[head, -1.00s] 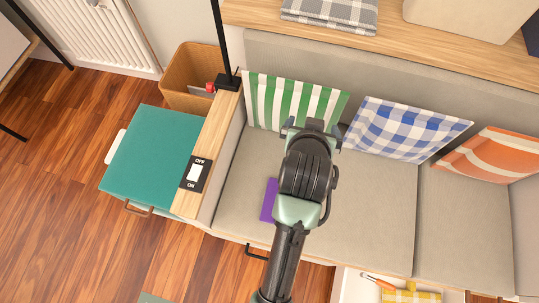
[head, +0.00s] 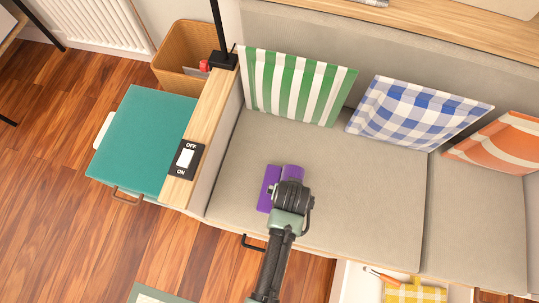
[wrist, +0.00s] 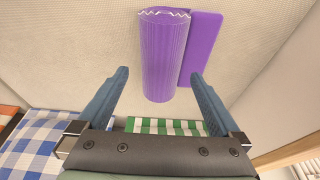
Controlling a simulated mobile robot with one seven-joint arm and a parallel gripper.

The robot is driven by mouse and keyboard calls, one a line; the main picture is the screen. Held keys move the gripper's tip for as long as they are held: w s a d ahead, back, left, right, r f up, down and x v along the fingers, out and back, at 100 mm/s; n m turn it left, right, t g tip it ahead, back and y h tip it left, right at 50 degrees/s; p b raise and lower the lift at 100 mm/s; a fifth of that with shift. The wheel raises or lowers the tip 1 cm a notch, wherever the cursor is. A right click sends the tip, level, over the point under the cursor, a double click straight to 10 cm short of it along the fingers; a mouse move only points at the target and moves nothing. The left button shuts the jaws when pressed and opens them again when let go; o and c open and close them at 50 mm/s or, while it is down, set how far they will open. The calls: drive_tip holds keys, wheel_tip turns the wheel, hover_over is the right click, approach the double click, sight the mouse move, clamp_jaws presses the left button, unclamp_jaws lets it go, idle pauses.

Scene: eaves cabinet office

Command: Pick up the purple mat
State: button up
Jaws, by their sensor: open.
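The purple mat (head: 270,188) lies on the beige sofa seat, partly covered by my arm in the head view. In the wrist view it shows as a ribbed purple roll (wrist: 164,58) with a flat purple part (wrist: 203,45) beside it. My gripper (wrist: 160,85) is open, its two blue fingers apart on either side of the roll's near end. I cannot tell whether either finger touches it. In the head view the fingertips are hidden behind my wrist.
A green striped cushion (head: 293,86) and a blue checked cushion (head: 416,112) lean on the sofa back. A wooden armrest (head: 213,110) with a switch (head: 186,159) borders the seat's left side. The seat (head: 350,190) right of the mat is clear.

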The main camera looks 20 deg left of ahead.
drive_tip(key=b+x, duration=0.1)
drive_tip(key=x, duration=0.1)
drive_tip(key=b+x, duration=0.1)
drive_tip(key=x, duration=0.2)
drive_tip(key=shift+w+a+r, duration=0.1)
drive_tip(key=shift+w, duration=0.1)
drive_tip(key=shift+r, duration=0.1)
clamp_jaws()
